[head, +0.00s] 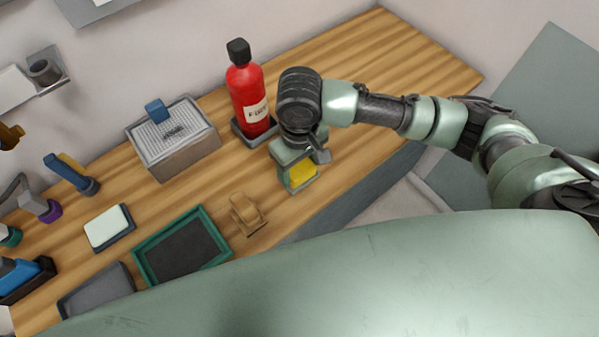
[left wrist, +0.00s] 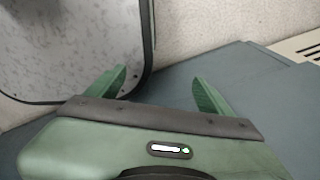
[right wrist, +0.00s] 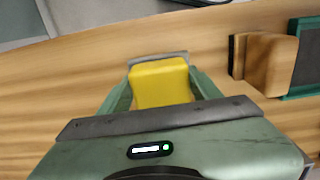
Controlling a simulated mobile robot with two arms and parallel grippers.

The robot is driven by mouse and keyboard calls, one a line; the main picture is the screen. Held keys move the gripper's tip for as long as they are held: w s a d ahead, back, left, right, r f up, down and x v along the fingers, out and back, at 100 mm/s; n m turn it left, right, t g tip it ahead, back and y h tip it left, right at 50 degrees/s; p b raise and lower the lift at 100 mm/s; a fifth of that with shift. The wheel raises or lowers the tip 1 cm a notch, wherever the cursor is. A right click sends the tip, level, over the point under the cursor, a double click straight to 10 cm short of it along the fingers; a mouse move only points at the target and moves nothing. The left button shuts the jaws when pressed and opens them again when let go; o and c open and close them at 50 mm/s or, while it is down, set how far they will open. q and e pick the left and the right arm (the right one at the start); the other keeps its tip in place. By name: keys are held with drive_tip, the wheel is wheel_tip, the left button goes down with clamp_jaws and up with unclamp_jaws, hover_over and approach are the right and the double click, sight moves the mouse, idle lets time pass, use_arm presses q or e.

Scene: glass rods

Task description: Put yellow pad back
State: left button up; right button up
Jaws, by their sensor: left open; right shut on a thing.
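The yellow pad (head: 302,174) is between the fingers of my right gripper (head: 299,178), at the table's front edge side, right of the wooden block. In the right wrist view the pad (right wrist: 160,83) fills the space between the green fingers, and a grey edge (right wrist: 158,57) shows just beyond it. I cannot tell whether the pad touches what is below it. My left gripper (left wrist: 160,85) is open and empty in the left wrist view; it does not show in the head view.
A wooden block (head: 244,212) and a green-rimmed tray (head: 140,262) lie left of my right gripper. A red bottle (head: 246,90) stands behind it in a dark base. A white pad (head: 107,228) and grey box (head: 178,155) are farther left. The table's right end is clear.

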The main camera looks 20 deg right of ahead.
sight(299, 175)
wheel_tip(299, 175, down, 3)
drive_tip(key=shift+f, duration=0.15)
use_arm(q)
drive_tip(key=shift+s+f, duration=0.1)
drive_tip(key=shift+s, duration=0.05)
drive_tip(key=shift+s, duration=0.1)
use_arm(e)
drive_tip(key=shift+f, duration=0.1)
drive_tip(key=o, duration=1.3)
wheel_tip(299, 175, up, 12)
drive_tip(key=shift+r, duration=0.15)
drive_tip(key=shift+s, duration=0.1)
